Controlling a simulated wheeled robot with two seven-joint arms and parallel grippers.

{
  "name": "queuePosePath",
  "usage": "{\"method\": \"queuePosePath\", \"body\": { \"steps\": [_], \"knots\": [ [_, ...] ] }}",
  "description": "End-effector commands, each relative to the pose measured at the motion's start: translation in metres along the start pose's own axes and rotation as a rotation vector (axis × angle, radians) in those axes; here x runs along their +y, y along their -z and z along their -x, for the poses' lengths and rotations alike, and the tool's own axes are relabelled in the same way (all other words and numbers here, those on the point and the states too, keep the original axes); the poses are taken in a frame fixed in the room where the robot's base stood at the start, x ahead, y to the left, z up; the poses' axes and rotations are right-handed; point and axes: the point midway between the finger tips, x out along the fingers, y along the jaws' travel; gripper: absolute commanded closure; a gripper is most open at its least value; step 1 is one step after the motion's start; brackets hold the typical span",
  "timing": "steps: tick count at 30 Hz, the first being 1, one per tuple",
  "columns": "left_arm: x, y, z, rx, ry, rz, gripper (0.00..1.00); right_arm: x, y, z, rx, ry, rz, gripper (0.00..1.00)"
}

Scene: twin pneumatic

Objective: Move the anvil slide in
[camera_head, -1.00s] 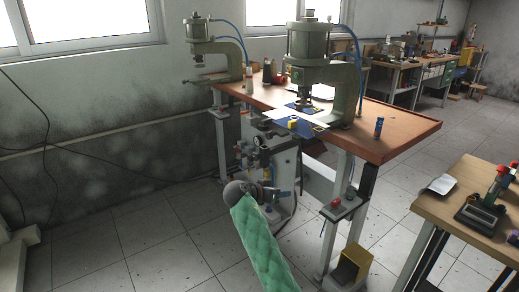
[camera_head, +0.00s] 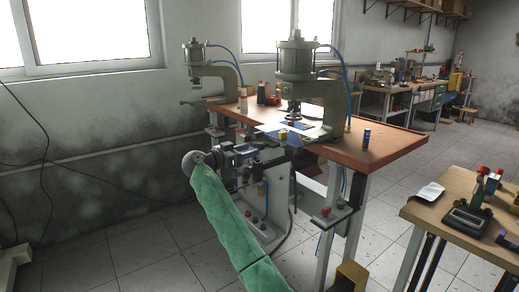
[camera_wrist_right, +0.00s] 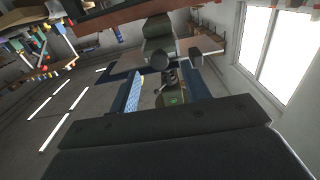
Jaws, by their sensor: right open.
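The near pneumatic press (camera_head: 320,88) stands on the brown bench, with its cylinder upright over the work area. A blue plate (camera_head: 285,138), which may be the anvil slide, lies below its ram at the front edge of the bench. White sheets partly cover this area, so how far in the slide sits cannot be told. My right gripper (camera_head: 240,152) is in front of the bench, left of the plate and apart from it. In the right wrist view the fingers (camera_wrist_right: 160,78) are spread and empty, with a dark round knob (camera_wrist_right: 160,62) beyond them. My left gripper is not in view.
A second press (camera_head: 215,70) stands at the bench's far left. A side table (camera_head: 455,215) is at the right.

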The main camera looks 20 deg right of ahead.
Motion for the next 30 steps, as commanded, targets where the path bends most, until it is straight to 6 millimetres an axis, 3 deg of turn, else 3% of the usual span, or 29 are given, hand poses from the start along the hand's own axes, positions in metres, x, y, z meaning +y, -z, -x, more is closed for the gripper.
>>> {"method": "queuePosePath", "body": {
  "steps": [10, 21, 22, 29, 30],
  "knots": [
    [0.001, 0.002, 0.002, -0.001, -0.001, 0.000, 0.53, 0.000, 0.000, -0.050, 0.001, -0.001, 0.001, 0.53],
    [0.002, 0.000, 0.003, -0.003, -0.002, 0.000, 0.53, 0.000, 0.000, -0.061, -0.001, 0.000, 0.000, 0.53],
    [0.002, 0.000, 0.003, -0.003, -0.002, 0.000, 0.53, 0.000, 0.000, -0.061, -0.001, 0.000, 0.000, 0.55],
    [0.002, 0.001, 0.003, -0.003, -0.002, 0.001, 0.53, 0.000, 0.000, -0.060, -0.001, 0.000, 0.001, 1.00],
    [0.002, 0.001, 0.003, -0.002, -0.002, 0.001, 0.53, 0.000, 0.000, -0.060, -0.001, 0.000, 0.001, 1.00]
  ]
}}
